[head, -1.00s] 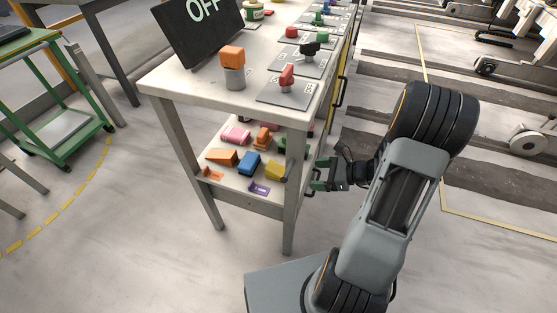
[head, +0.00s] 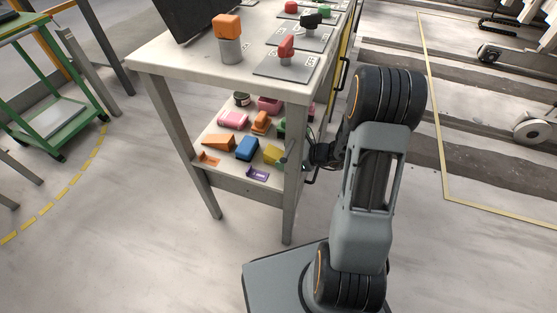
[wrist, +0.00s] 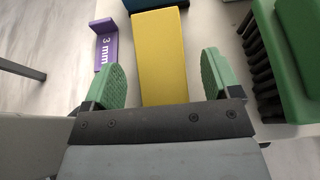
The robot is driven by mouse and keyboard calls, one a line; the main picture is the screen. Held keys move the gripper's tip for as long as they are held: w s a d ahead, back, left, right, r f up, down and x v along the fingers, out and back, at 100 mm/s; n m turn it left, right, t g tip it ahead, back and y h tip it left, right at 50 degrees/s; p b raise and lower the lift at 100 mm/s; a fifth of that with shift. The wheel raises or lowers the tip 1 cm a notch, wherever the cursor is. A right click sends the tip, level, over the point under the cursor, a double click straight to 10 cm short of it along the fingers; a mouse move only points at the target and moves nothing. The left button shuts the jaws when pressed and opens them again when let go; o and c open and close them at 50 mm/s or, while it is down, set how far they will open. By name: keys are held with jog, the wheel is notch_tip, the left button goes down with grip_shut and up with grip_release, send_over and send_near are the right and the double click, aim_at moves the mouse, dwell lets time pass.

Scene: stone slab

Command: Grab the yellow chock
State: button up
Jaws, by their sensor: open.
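The yellow chock (wrist: 160,55) lies on the lower shelf (head: 215,161) of the workbench. In the wrist view it shows as a long yellow block running away from my gripper (wrist: 162,80). The green fingers are open, one on each side of the chock's near part, with a visible gap on both sides. The near end of the chock is hidden behind the dark gripper body. In the head view the yellow chock (head: 272,154) is at the shelf's right side, and my gripper is mostly hidden behind the table leg there.
A blue block (head: 247,147) lies just left of the chock, with a purple bracket (wrist: 104,42) nearby. Orange and pink blocks lie farther left. The front table leg (head: 293,170) stands close to my arm.

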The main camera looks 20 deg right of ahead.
jog(key=shift+w+a+f, duration=0.25)
jog(key=shift+w+a, duration=0.1)
jog(key=shift+a, duration=0.2)
jog(key=c, duration=1.1)
